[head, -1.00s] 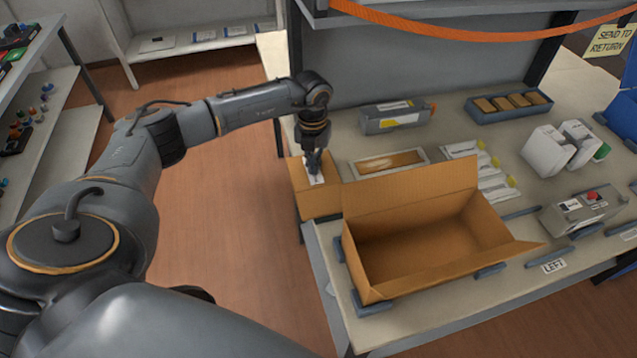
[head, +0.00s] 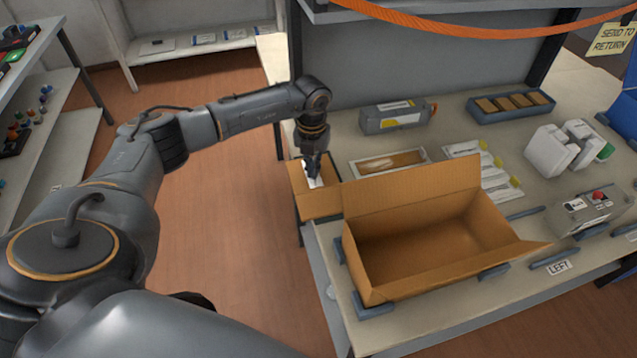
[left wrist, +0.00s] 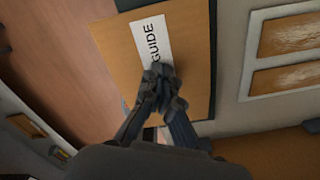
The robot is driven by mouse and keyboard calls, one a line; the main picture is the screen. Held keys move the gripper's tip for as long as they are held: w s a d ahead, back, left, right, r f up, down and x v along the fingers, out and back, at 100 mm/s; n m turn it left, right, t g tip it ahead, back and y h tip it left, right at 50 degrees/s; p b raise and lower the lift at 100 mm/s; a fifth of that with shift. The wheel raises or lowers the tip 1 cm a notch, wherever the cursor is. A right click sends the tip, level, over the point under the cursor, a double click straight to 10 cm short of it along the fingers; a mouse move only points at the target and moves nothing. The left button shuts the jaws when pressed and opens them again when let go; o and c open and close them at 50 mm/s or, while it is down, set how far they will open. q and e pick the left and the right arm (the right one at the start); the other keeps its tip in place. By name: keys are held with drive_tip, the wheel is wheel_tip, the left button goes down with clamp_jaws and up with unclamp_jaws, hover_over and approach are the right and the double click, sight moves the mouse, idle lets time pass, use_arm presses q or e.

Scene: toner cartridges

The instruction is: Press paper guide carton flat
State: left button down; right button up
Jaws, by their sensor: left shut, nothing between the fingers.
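The paper guide carton (head: 318,205) is a brown cardboard piece at the left end of the bench, beside the large open box. In the left wrist view the carton (left wrist: 110,60) looks like a flat panel with a white label reading "GUIDE". My left gripper (head: 314,180) points down over the carton at its label. In the left wrist view its fingertips (left wrist: 160,85) are together, at the label's lower end, with nothing between them. I cannot tell whether they touch the carton. My right gripper is not in view.
A large open cardboard box (head: 420,240) stands right of the carton on the bench (head: 480,305). Behind it lie a tray with a brown window (head: 390,163) and a grey cartridge (head: 398,116). White containers (head: 560,148) stand at the right. Floor lies open to the left.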

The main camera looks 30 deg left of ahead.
use_arm(q)
drive_tip(key=shift+f, duration=0.3)
drive_tip(key=shift+f+b, duration=0.25)
drive_tip(key=shift+b, duration=0.1)
drive_tip(key=shift+s+f, duration=0.1)
idle(0.3)
wheel_tip(320, 180, up, 9)
drive_tip(key=p, duration=0.6)
drive_tip(key=shift+w, duration=0.2)
drive_tip(key=shift+s, duration=0.15)
